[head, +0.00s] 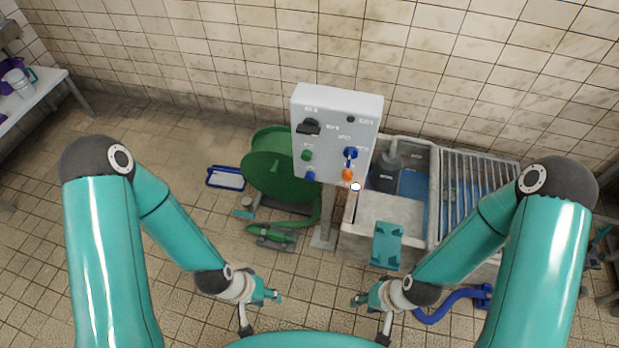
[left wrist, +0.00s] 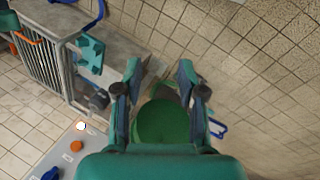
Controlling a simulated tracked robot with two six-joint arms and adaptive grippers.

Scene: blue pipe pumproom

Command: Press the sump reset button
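A grey control panel (head: 331,142) stands on a post in the middle of the head view. It carries a green button (head: 306,155), a blue button (head: 310,176), an orange button (head: 347,174), a blue knob (head: 350,153), a black switch (head: 308,127) and a lit white lamp (head: 355,187). Its labels are too small to read, so I cannot tell which control is the sump reset. My left gripper (head: 272,296) is low, below and left of the panel; its fingers are apart and empty in the left wrist view (left wrist: 160,72). My right gripper (head: 363,299) is below the panel, touching nothing visible; its opening is unclear.
A green hose reel (head: 272,165) stands left of the post. A basin with a grating (head: 475,180) stands right of it. A teal plate (head: 387,245) is at the basin's front. A blue hose (head: 440,311) lies at lower right. A tiled wall is behind.

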